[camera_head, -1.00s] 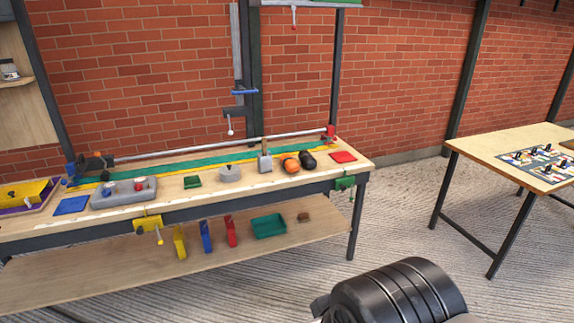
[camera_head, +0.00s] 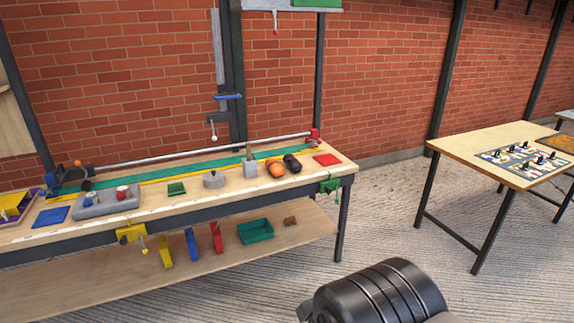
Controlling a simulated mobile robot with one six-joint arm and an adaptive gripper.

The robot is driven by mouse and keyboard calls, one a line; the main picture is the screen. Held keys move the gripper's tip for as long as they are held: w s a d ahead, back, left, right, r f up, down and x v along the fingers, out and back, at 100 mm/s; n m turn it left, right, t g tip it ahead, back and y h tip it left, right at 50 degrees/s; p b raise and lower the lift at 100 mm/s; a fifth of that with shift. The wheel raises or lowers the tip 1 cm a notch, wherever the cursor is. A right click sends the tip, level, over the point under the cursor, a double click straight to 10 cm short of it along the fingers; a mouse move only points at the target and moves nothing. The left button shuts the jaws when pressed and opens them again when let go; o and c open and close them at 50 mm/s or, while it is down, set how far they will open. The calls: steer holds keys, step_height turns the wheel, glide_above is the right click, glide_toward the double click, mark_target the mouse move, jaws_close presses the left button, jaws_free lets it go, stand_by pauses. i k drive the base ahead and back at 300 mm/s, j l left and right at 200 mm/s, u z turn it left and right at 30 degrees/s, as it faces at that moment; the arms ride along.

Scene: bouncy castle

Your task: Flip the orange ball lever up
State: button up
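A long workbench (camera_head: 120,227) stands against the brick wall. At the left end of the long metal bar (camera_head: 200,150) at its back, a small orange ball (camera_head: 77,163) shows by a dark fitting. I cannot make out its lever arm or which way it points. A larger orange ball-shaped thing (camera_head: 275,168) sits on the bench top towards the right, next to a black rounded piece (camera_head: 292,163). My gripper's fingers are not in view; only a black ridged part of my arm shows at the bottom right, well apart from the bench.
The bench top also holds a grey block with knobs (camera_head: 105,204), a blue plate (camera_head: 51,216) and a red plate (camera_head: 327,159). A green tray (camera_head: 255,231) lies on the lower shelf. Another table (camera_head: 470,148) stands at the right. Carpeted floor between them is clear.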

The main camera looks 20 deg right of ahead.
mark_target(81, 167)
steer(key=i+j, duration=0.3)
steer(key=j, duration=0.2)
steer(key=i+j, duration=0.35)
steer(key=j, duration=0.15)
steer(key=i+j, duration=0.3)
steer(key=j, duration=0.2)
steer(key=i+j, duration=0.3)
steer(key=j, duration=0.25)
steer(key=i+j, duration=0.35)
steer(key=j, duration=0.15)
steer(key=i+j, duration=0.3)
steer(key=j, duration=0.2)
steer(key=i+j, duration=0.3)
steer(key=j, duration=0.2)
steer(key=i+j, duration=0.3)
steer(key=j, duration=0.2)
steer(key=i+z, duration=0.05)
